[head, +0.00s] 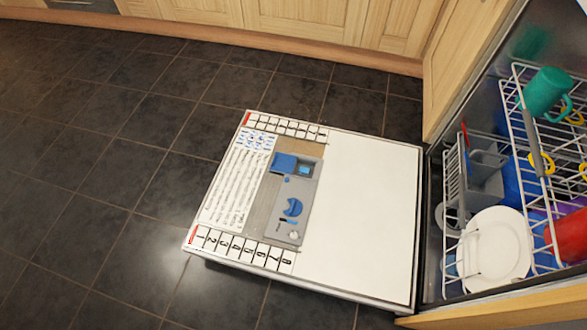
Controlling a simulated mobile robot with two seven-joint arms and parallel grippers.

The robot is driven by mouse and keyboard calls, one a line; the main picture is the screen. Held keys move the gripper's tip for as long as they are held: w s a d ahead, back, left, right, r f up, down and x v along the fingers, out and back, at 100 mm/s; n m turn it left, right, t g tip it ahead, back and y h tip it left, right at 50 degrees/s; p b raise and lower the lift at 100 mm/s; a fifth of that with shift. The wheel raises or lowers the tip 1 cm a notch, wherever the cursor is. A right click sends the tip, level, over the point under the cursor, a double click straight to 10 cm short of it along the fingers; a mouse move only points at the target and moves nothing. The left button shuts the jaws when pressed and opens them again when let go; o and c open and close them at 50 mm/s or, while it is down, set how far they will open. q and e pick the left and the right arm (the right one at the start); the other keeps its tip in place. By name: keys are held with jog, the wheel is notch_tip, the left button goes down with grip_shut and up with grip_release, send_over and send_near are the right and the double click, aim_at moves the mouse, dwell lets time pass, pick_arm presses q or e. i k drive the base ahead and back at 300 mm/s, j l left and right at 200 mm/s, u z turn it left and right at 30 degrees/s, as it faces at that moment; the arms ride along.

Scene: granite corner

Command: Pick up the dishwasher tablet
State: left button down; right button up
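The dishwasher door (360,205) is folded down flat, its white inner face up. A grey detergent dispenser (285,200) is set into it. At the dispenser's far end are a blue flap (284,163) and a small lighter blue square area (304,169); I cannot tell whether that is a tablet or an empty compartment. A blue crescent-shaped part (292,207) and a small whitish round part (293,235) show nearer. No separate dishwasher tablet can be made out with certainty. Neither of my grippers is in the head view.
The dishwasher's racks at right hold a green mug (546,92), a white plate (497,248), a red item (570,236) and a grey cutlery basket (484,178). Wooden cabinets (300,20) line the back. The dark tiled floor (100,150) left of the door is clear.

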aim_at(303, 171)
jog(key=i+j+u, duration=0.15)
jog(key=j+u, duration=0.25)
jog(key=i+j+u, duration=0.2)
jog(key=j+u, duration=0.2)
jog(key=i+j+u, duration=0.25)
jog(key=u, duration=0.15)
jog(key=i+j+u, duration=0.4)
jog(key=i+j, duration=0.2)
jog(key=i, duration=0.3)
jog(key=i+j+z, duration=0.1)
jog(key=i, duration=0.45)
jog(key=i+z, duration=0.25)
jog(key=z, duration=0.15)
jog(key=i+z, duration=0.25)
jog(key=z, duration=0.2)
jog(key=i+j+z, duration=0.1)
jog(key=i+z, duration=0.15)
jog(key=z, duration=0.15)
jog(key=i+l+z, duration=0.1)
jog(key=z, duration=0.4)
jog(key=i+z, duration=0.2)
jog(key=z, duration=0.25)
jog(key=i+j+z, duration=0.1)
jog(key=z, duration=0.4)
jog(key=i+z, duration=0.35)
jog(key=i+j+z, duration=0.1)
jog(key=z, duration=0.2)
jog(key=i, duration=0.05)
